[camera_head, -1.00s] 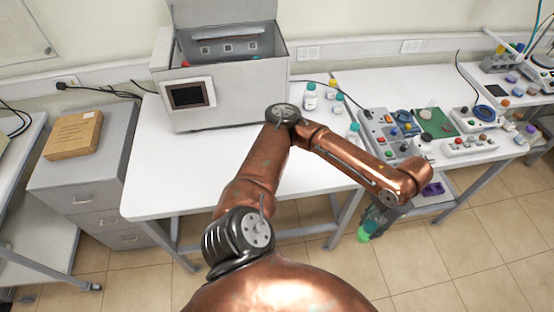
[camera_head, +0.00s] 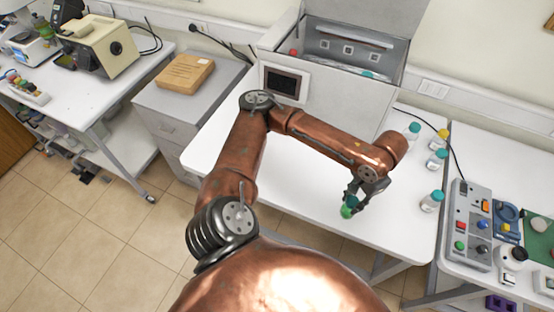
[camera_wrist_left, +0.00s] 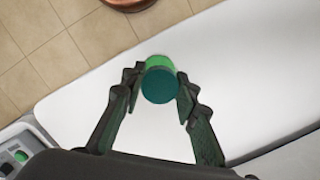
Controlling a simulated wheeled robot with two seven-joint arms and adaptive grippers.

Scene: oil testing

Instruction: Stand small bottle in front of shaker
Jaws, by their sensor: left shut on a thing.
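The small bottle (camera_head: 347,209), with green contents and a teal cap, is between the fingers of my left gripper (camera_head: 354,196). The gripper is shut on it. In the wrist view the fingers of the left gripper (camera_wrist_left: 160,88) flank the bottle's teal cap (camera_wrist_left: 159,86), seen from above. The bottle is over the white table near its front edge; I cannot tell whether it touches the top. The shaker (camera_head: 335,62), a grey box with a raised lid and a dark screen, stands behind my left arm, which hides part of its front. My right gripper is out of view.
Several capped bottles (camera_head: 431,201) stand on the table right of the shaker. A control box (camera_head: 466,225) with coloured buttons is on the bench further right. A brown box (camera_head: 185,74) lies on a grey cabinet at left. The white tabletop (camera_head: 290,180) before the shaker is largely clear.

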